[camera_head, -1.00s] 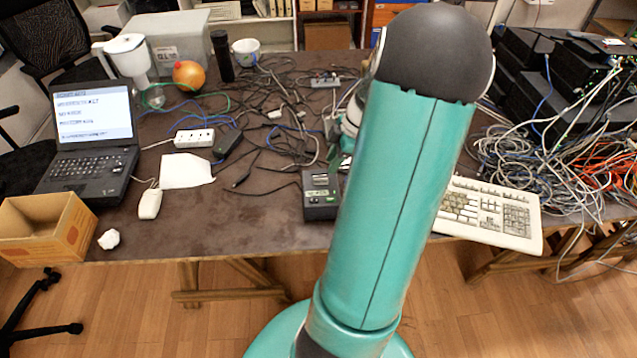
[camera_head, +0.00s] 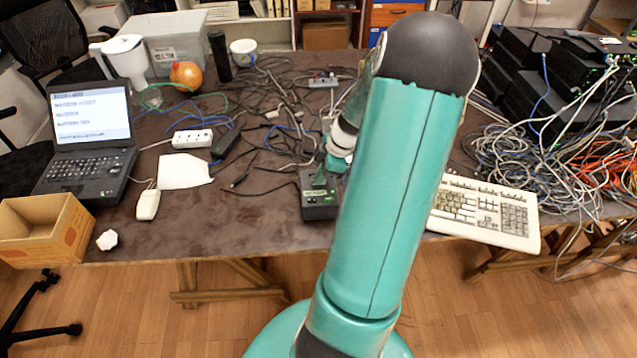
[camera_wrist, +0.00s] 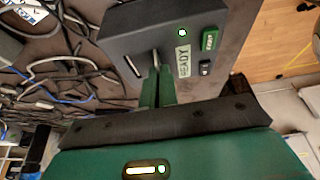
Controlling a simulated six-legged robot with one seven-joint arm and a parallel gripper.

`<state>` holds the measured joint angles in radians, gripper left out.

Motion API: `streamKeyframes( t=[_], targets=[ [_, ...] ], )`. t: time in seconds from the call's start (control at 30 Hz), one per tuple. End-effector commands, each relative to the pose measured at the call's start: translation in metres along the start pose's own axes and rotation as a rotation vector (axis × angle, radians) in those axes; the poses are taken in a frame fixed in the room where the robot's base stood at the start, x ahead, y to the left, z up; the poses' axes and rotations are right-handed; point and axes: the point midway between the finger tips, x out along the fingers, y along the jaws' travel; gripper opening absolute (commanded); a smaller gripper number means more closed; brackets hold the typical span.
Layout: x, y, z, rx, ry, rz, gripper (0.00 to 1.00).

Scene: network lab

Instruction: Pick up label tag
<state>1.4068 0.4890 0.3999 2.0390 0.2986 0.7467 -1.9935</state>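A dark box-shaped device (camera_head: 318,207) sits on the table near its front edge; it looks like a label printer. In the wrist view the device (camera_wrist: 118,38) has a "READY" plate, a green button and lit slots. A thin pale strip (camera_wrist: 155,57), possibly the label tag, stands at one slot by my fingertips. My gripper (camera_wrist: 157,76) has its two green fingers close together at this strip. In the head view my gripper (camera_head: 322,177) is right at the top of the device. Whether the fingers touch or clasp the strip cannot be told.
A white keyboard (camera_head: 487,212) lies right of my arm. Tangled cables (camera_head: 285,105) cover the table's middle and back. A white mouse (camera_head: 148,204), laptop (camera_head: 90,135), paper sheet (camera_head: 183,171) and cardboard box (camera_head: 45,230) are left.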

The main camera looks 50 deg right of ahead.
Motion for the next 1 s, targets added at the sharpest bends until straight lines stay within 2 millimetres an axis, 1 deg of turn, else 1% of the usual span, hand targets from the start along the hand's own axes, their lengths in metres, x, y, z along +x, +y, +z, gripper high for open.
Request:
streamKeyframes(
  t=[0.37, 0.57, 0.67, 0.77, 0.87, 1.0],
  targets=[
    [0.0, 0.0, 0.0, 0.0, 0.0, 0.0, 0.0],
    [-0.007, 0.0, -0.003, 0.0, 0.0, 0.001, 0.0],
    [-0.018, 0.001, -0.007, -0.001, -0.002, 0.003, 0.0],
    [-0.034, 0.001, -0.013, -0.001, -0.003, 0.004, 0.0],
    [-0.057, 0.001, -0.023, -0.002, -0.004, 0.006, 0.0],
    [-0.094, 0.001, -0.038, -0.002, -0.003, 0.006, 0.0]
  ],
)
